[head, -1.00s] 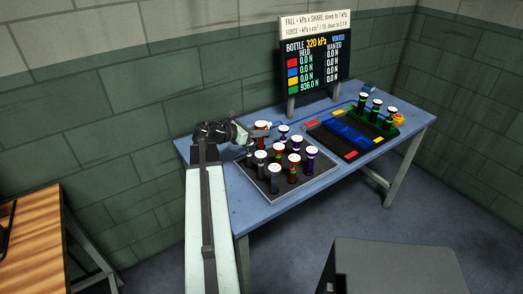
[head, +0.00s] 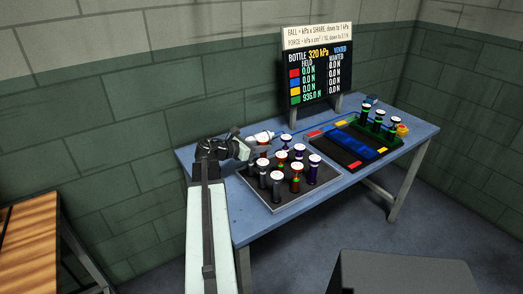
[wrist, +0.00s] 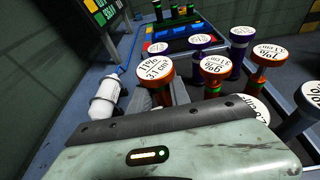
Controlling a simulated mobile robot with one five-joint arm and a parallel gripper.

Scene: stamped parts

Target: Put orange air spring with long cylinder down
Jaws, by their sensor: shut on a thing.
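Several purple, orange and grey springs stand close by in the tray. A white bottle (wrist: 106,98) lies to the left of my gripper. The display (head: 320,75) stands behind.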

